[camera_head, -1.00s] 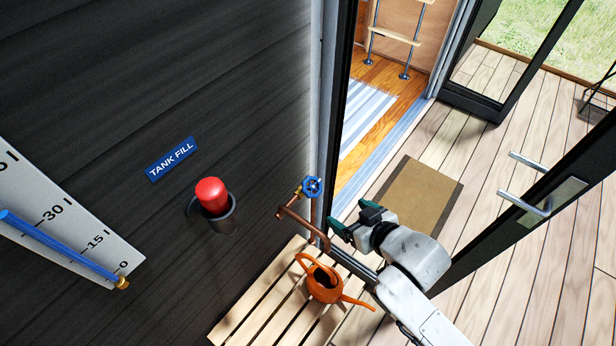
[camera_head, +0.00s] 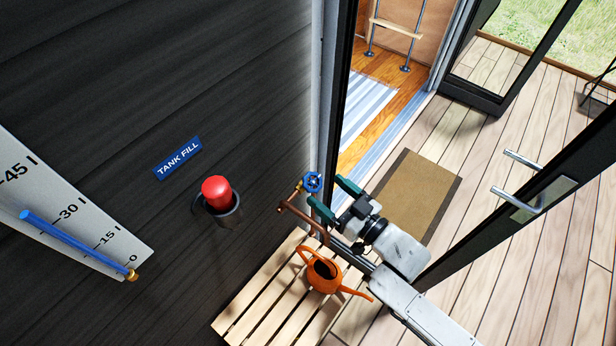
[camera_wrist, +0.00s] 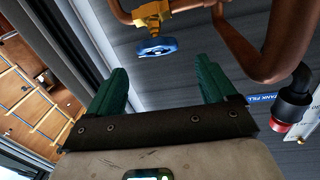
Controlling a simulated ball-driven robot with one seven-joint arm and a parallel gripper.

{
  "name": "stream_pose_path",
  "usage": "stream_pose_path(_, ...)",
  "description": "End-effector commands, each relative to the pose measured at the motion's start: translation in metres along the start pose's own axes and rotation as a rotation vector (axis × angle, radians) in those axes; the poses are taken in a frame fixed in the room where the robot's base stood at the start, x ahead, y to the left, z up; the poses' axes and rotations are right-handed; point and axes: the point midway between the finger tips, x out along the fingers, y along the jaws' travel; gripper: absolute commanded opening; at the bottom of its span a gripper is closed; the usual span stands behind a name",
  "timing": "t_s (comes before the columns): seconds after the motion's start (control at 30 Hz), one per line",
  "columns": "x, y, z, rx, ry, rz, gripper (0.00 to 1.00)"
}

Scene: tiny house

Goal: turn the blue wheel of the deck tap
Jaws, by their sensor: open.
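The blue wheel (camera_head: 312,182) sits on the brass valve of the deck tap, at the end of a copper pipe (camera_head: 296,212) on the dark wall. My gripper (camera_head: 329,196) is open and empty, just right of and below the wheel, with its green fingers pointing toward it. In the wrist view the blue wheel (camera_wrist: 157,47) is ahead of the gap between the fingers (camera_wrist: 160,82), apart from them. The copper pipe (camera_wrist: 245,50) curves close by on the right of that view.
An orange watering can (camera_head: 322,274) stands on a slatted wooden platform (camera_head: 262,290) below the tap. A red-capped pipe (camera_head: 217,195) and a gauge board (camera_head: 68,205) are on the wall at left. An open glass door (camera_head: 520,200) stands at right. A doormat (camera_head: 415,195) lies on the deck.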

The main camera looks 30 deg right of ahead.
Motion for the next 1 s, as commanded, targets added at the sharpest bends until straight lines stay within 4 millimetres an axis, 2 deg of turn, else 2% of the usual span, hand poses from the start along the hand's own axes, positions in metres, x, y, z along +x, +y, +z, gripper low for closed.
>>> stream_pose_path(0.07,0.0,0.002,0.017,0.002,-0.002,0.002,0.84)
stream_pose_path(0.1,0.013,-0.001,0.01,0.001,0.004,-0.003,0.84)
stream_pose_path(0.3,0.051,-0.001,0.01,0.002,0.002,-0.003,0.84)
stream_pose_path(0.43,0.064,0.0,0.011,-0.001,0.001,-0.002,0.84)
stream_pose_path(0.6,0.073,0.0,0.012,0.001,0.0,-0.001,0.84)
stream_pose_path(0.93,0.075,0.001,0.012,0.001,-0.001,0.001,0.84)
stream_pose_path(1.0,0.075,0.001,0.012,0.001,0.0,0.001,0.79)
